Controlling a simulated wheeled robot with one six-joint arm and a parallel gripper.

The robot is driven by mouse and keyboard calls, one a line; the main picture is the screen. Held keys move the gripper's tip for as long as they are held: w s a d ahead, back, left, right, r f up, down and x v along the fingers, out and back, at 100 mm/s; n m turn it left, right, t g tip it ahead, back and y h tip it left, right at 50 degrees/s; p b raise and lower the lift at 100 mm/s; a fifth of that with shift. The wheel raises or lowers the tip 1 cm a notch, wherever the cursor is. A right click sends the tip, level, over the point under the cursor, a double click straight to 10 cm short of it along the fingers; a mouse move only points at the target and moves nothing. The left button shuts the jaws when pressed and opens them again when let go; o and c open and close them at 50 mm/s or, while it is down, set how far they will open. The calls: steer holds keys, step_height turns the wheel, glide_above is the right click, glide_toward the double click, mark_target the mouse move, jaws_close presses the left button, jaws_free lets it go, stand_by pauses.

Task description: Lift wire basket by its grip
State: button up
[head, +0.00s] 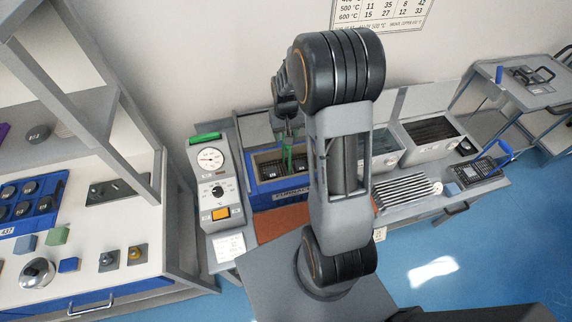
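A dark wire basket (271,170) sits inside a blue-walled tank on the bench, below my gripper. An upright green grip (287,152) rises from the tank, apparently from this basket. My gripper (288,126) is right above the green grip, close to it or touching it. The fingers are small and dark, so I cannot tell whether they are open or shut on the grip. A second dark basket-like tray (478,169) with a blue handle (498,153) lies on the bench's right end. My arm hides part of the tank's right side.
A control panel with a dial gauge (210,158) stands left of the tank. Grey open-topped units (432,132) and a ribbed rack (403,190) are to the right. A shelf and worktable with blocks (58,236) fill the left. A cart (535,100) stands far right. Blue floor is clear at front right.

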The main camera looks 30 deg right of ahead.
steer(key=shift+w+d+f+p, duration=0.15)
steer(key=shift+f+p, duration=0.3)
steer(key=shift+f, duration=1.3)
steer(key=shift+w+d+f+p, duration=0.15)
steer(key=shift+f+p, duration=0.3)
steer(key=shift+f, duration=1.3)
steer(key=shift+c, duration=0.4)
jaws_close()
